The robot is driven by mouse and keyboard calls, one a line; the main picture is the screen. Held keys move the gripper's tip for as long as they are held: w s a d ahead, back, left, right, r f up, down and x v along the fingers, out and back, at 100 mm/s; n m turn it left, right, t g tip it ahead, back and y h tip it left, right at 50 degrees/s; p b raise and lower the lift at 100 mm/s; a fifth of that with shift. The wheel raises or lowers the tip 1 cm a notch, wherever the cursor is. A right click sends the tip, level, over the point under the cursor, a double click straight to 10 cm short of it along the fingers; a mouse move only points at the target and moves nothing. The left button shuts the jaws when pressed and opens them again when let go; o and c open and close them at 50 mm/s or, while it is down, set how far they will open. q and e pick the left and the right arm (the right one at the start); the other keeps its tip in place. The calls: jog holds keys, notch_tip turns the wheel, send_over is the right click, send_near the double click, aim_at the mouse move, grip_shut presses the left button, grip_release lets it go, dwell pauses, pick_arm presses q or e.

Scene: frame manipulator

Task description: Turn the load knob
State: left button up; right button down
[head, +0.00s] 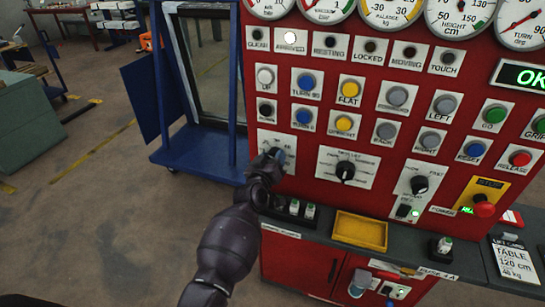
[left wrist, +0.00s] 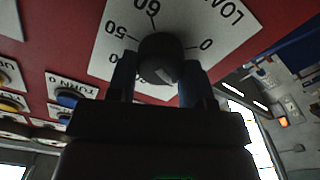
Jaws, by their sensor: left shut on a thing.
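The load knob (left wrist: 160,58) is a black round knob on a white dial plate (left wrist: 215,28) marked with numbers such as 0, 50 and 60 in the left wrist view. My left gripper (left wrist: 153,82) has a finger on each side of the knob and is shut on it. The knob itself is hidden there. My right gripper is not in view.
The red panel (head: 385,150) carries gauges, lamps, buttons and two more black knobs (head: 345,171) (head: 419,185). A red stop button (head: 484,206) is at right. A yellow tray (head: 360,231) sits on the ledge below. A blue frame cart (head: 200,150) stands left of the panel.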

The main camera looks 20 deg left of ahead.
pick_arm(q)
jog(key=n, duration=0.6)
jog(key=shift+a+n+p, duration=0.15)
jog(key=shift+n+p, duration=0.15)
jog(key=shift+p, duration=0.05)
jog(key=n, duration=0.6)
jog(key=shift+f+n, duration=0.2)
jog(key=shift+n, duration=0.1)
jog(key=o, duration=0.9)
jog(key=s, duration=1)
jog(key=shift+s+a, duration=0.2)
jog(key=shift+s, duration=0.2)
